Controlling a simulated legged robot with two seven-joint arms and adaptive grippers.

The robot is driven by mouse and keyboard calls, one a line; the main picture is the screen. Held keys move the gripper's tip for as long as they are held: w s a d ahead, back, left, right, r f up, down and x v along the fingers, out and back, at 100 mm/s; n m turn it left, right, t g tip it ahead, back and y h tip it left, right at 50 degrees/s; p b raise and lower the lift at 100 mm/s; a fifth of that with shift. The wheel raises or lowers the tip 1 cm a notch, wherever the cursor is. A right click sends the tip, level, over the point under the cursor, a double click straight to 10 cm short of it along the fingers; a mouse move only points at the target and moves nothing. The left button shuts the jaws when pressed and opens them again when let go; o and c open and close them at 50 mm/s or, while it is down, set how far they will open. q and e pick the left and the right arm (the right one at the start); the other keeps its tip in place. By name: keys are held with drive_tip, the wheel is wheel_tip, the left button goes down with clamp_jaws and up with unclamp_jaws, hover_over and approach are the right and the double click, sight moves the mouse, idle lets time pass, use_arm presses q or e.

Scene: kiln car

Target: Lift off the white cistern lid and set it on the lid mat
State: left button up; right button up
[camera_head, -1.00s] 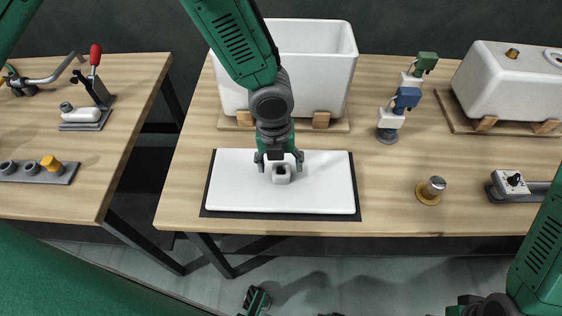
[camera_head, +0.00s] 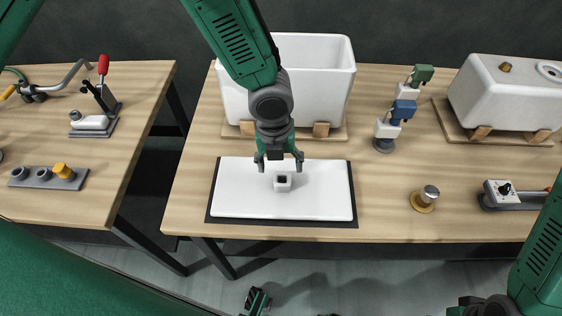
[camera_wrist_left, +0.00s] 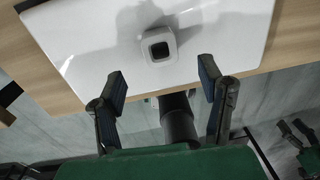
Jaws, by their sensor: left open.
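The white cistern lid (camera_head: 235,190) lies flat on the dark lid mat (camera_head: 352,221), whose rim shows around it. A small square handle with a dark hollow (camera_head: 282,184) stands up from the lid's middle; the handle also shows in the left wrist view (camera_wrist_left: 159,47). My left gripper (camera_head: 279,161) is open and empty just above and behind the handle, fingers apart and clear of it. In the left wrist view its fingers (camera_wrist_left: 163,88) are spread with the handle beyond them. The open white cistern (camera_head: 315,75) stands behind on wooden blocks. My right gripper (camera_head: 462,304) is partly seen, its fingers unclear.
A second white cistern (camera_head: 510,97) stands on a board at the right. A blue-and-white fitting (camera_head: 393,122), a green-topped one (camera_head: 416,80) and a metal knob on a brass base (camera_head: 425,199) stand between. A side table (camera_head: 60,140) is at the left, across a gap.

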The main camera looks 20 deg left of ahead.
use_arm(q)
drive_tip(key=shift+a+r+p, duration=0.1)
drive_tip(key=shift+r+p, duration=0.6)
drive_tip(key=shift+r, duration=0.15)
wheel_tip(320, 180, up, 12)
drive_tip(key=shift+a, duration=0.4)
drive_tip(key=shift+f, duration=0.1)
